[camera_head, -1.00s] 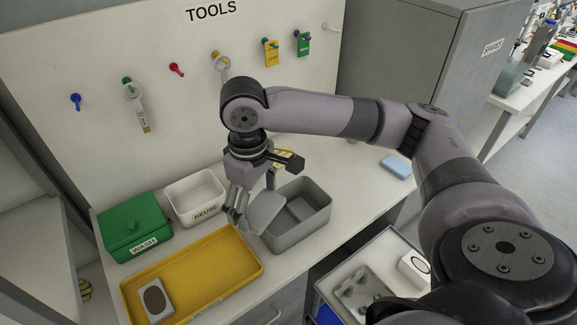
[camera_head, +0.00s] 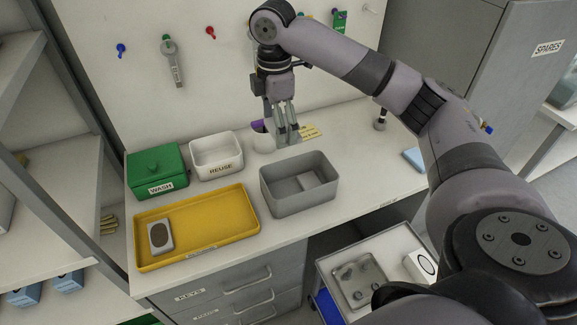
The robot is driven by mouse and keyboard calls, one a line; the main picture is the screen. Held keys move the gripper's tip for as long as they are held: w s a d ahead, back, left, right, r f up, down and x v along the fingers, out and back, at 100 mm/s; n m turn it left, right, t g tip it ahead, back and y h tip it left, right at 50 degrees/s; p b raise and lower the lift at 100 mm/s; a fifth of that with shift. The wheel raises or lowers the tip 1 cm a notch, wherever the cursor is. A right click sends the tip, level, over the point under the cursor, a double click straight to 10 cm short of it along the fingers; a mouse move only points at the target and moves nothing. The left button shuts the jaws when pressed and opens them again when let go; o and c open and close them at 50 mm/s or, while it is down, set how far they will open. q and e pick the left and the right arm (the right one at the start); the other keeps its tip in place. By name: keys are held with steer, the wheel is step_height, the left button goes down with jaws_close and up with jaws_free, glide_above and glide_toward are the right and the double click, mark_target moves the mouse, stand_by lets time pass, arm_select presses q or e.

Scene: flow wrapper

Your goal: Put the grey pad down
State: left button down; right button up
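My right gripper (camera_head: 284,122) reaches down over the back of the bench, behind the open grey bin (camera_head: 272,197). Its fingers are close together on a flat grey piece, which looks like the grey pad (camera_head: 289,135). The pad is partly hidden by the fingers, and I cannot tell whether it touches the bench. A white cup with something purple stands just left of the fingers. My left gripper is not in view.
A yellow tray (camera_head: 245,211) holds a grey block with a dark oval (camera_head: 160,236). The green WASH box (camera_head: 157,167) and white REUSE bin (camera_head: 216,152) stand behind it. A yellow label (camera_head: 309,131) lies right of the gripper.

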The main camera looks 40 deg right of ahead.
step_height(320, 180, down, 17)
steer(key=shift+f+p, duration=0.2)
steer(key=shift+p, duration=0.9)
steer(key=shift+s+f, duration=0.1)
steer(key=shift+f, duration=0.15)
steer(key=shift+s, duration=0.15)
steer(key=shift+s+a+f, duration=0.1)
steer(key=shift+s+f, duration=0.05)
steer(key=shift+f, duration=0.25)
steer(key=shift+c, duration=1.1)
steer(key=shift+o, duration=0.6)
steer(key=shift+s+f, duration=0.1)
steer(key=shift+f, duration=0.2)
steer(key=o, duration=0.9)
steer(key=shift+f, duration=0.1)
steer(key=shift+c, duration=0.2)
step_height(320, 180, up, 14)
steer(key=w+b, duration=0.1)
steer(key=b, duration=0.1)
steer(key=shift+f, duration=0.25)
